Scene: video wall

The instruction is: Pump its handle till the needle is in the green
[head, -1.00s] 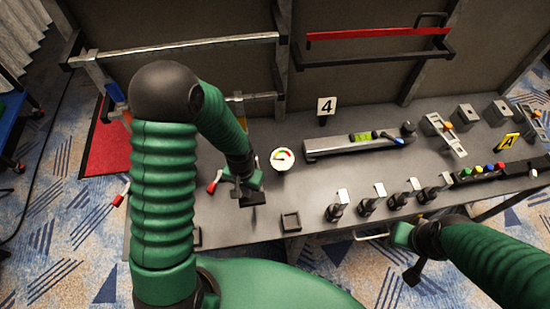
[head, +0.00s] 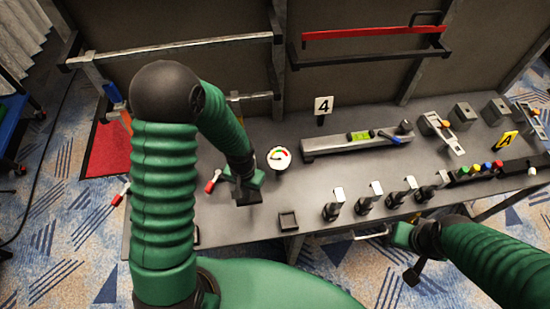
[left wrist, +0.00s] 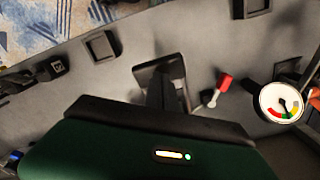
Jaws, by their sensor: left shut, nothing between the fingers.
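A round white gauge (head: 279,157) with a coloured arc stands on the bench right of my left gripper. In the left wrist view the gauge (left wrist: 282,103) shows red, yellow and green marks and a dark needle; I cannot tell exactly which colour it points to. My left gripper (head: 243,187) is shut and empty, pointing down at a dark square plate (left wrist: 150,73); I cannot tell whether they touch. A small red-gripped lever (head: 212,181) stands just left of it, also in the left wrist view (left wrist: 224,80). My right gripper (head: 409,258) hangs off the bench's front edge.
A small square tray (head: 288,220) and a row of clamp-like fixtures (head: 368,199) line the bench front. A sign "4" (head: 322,106) and a long grey rail (head: 345,146) with a green vial stand behind. Coloured buttons (head: 480,168) are at right.

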